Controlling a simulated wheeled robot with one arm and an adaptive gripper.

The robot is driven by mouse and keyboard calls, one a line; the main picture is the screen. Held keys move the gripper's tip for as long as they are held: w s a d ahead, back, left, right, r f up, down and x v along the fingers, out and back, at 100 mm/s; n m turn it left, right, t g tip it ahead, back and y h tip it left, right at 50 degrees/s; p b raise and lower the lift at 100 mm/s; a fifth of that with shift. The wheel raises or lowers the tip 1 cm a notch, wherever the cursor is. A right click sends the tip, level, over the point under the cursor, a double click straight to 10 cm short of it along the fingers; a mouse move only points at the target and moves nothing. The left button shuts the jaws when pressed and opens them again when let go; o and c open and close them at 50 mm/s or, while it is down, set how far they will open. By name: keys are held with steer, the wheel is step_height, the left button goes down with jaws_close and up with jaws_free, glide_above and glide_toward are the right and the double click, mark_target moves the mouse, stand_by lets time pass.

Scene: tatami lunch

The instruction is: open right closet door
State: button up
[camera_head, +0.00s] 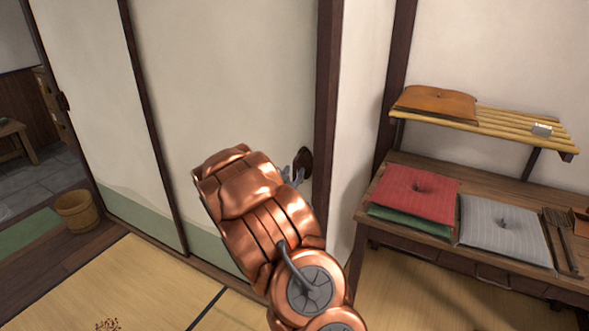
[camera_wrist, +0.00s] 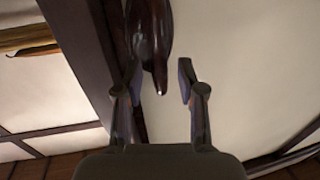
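The right closet door (camera_head: 230,80) is a pale sliding panel with a green lower band, standing against the dark post at its right edge. Its dark, rounded handle (camera_head: 303,160) sits near that edge. My copper-coloured arm covers part of the panel, and my gripper (camera_head: 291,176) is at the handle. In the wrist view my gripper (camera_wrist: 160,80) has its two fingers apart, with the lower end of the dark handle (camera_wrist: 151,40) between them. The left finger is close to the handle; I cannot tell if it touches. A gap shows at the right finger.
Another pale panel (camera_head: 85,90) stands to the left, with a wooden bucket (camera_head: 77,211) near its foot. To the right is a wooden desk (camera_head: 360,215) with red and grey cushions, below a slatted shelf (camera_head: 500,128).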

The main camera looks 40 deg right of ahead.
steer(key=shift+x, duration=1.1)
jaws_close()
